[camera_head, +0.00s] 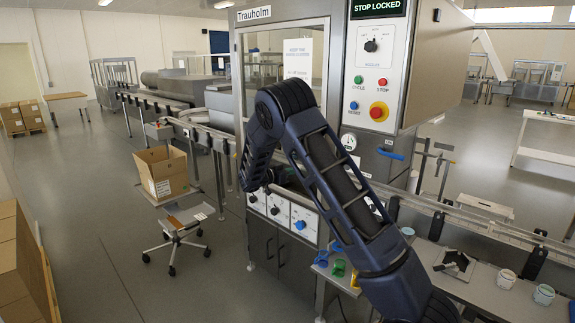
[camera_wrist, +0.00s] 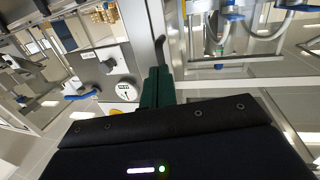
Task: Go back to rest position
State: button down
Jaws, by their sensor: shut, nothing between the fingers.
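My gripper (camera_wrist: 158,80) shows in the wrist view as two dark green fingers pressed together above the black gripper body. Nothing is held between them. In the head view my arm is raised and bent in front of the Trauholm machine (camera_head: 270,38), and its far end folds down near the machine's lower control panels (camera_head: 281,210). The fingers themselves cannot be made out in the head view. The wrist view is tilted and shows a white gauge (camera_wrist: 126,91) and a blue handle (camera_wrist: 82,95) left of the fingers.
A control panel (camera_head: 375,62) with a red stop button and a display reading STOP LOCKED is behind my arm. A conveyor (camera_head: 480,228) and white cups (camera_head: 506,279) are at the right.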

jog(key=s+d+r+n+g+y, duration=0.1)
jog(key=s+d+r+g+y, duration=0.3)
jog(key=s+d, duration=0.6)
jog(key=s+d+r+n+g+y, duration=0.2)
jog(key=s+d+r+g, duration=0.2)
jog(key=s+d+r, duration=0.55)
jog(key=s+d+n+t+y, duration=0.3)
jog(key=s+n+y, duration=0.5)
jog(key=s, duration=1.9)
jog(key=shift+s+d+f+y, duration=0.2)
jog(key=shift+s+f+y, duration=0.05)
jog(key=shift+f+y, duration=0.15)
